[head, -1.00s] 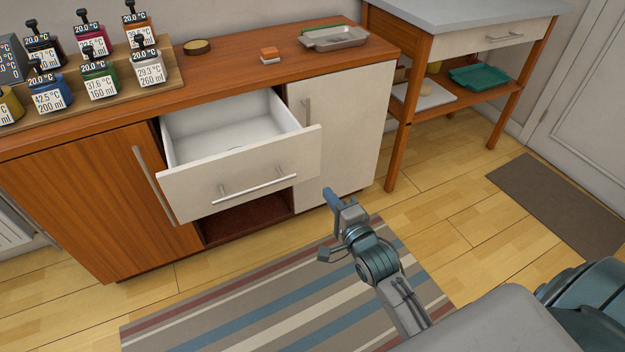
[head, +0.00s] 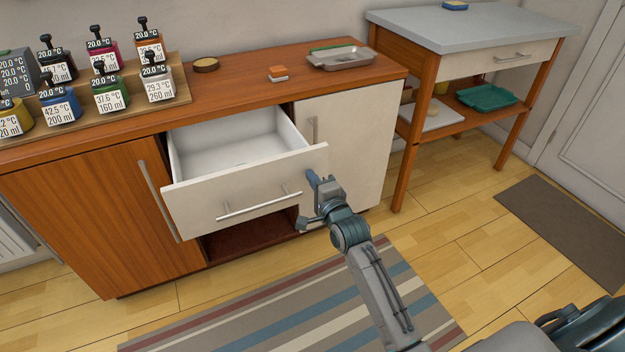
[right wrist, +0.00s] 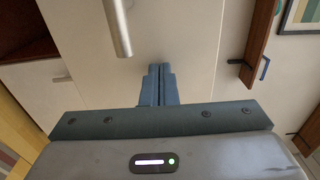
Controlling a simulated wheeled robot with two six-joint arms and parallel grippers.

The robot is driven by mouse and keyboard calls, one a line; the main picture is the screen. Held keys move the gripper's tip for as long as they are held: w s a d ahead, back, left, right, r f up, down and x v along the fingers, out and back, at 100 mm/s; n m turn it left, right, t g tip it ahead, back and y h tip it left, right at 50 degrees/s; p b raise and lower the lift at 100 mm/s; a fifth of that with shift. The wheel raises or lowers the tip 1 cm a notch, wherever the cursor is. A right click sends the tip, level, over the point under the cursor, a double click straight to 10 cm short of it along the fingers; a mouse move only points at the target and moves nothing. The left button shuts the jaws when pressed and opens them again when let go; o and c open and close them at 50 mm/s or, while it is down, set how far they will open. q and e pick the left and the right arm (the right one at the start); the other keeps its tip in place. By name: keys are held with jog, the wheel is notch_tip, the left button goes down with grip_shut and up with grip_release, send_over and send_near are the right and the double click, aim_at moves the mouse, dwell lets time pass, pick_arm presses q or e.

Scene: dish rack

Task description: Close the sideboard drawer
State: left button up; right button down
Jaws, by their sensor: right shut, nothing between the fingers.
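The sideboard drawer (head: 245,190) is pulled out in the head view, its white front standing well clear of the sideboard (head: 95,205). Its inside (head: 240,152) looks empty. A bar handle (head: 259,206) runs across its front. My right gripper (head: 312,176) is shut and empty at the right end of the drawer front; I cannot tell if it touches. In the right wrist view the shut fingers (right wrist: 158,84) point at white panels, with a metal bar handle (right wrist: 117,28) to their upper left. My left gripper is not in view.
Several labelled bottles (head: 110,93) stand on a wooden stepped rack at the left. A side table (head: 470,28) stands at the right. A striped rug (head: 290,310) covers the floor in front.

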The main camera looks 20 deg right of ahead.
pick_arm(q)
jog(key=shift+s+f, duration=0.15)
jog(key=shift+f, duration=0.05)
pick_arm(e)
jog(key=shift+w, duration=0.2)
jog(key=shift+w, duration=0.1)
jog(key=w, duration=0.9)
jog(key=shift+a+r, duration=0.1)
jog(key=shift+a, duration=0.1)
jog(key=w+b, duration=0.3)
jog(key=w, duration=0.8)
jog(key=shift+a, duration=0.15)
jog(key=w, duration=0.2)
jog(key=w+b, duration=0.1)
jog(key=w, duration=0.1)
jog(key=shift+w+a+f, duration=0.1)
jog(key=shift+f, duration=0.1)
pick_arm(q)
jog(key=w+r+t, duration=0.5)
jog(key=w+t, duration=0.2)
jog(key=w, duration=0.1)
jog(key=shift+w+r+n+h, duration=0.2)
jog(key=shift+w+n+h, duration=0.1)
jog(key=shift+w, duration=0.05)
pick_arm(e)
jog(key=shift+r, duration=0.1)
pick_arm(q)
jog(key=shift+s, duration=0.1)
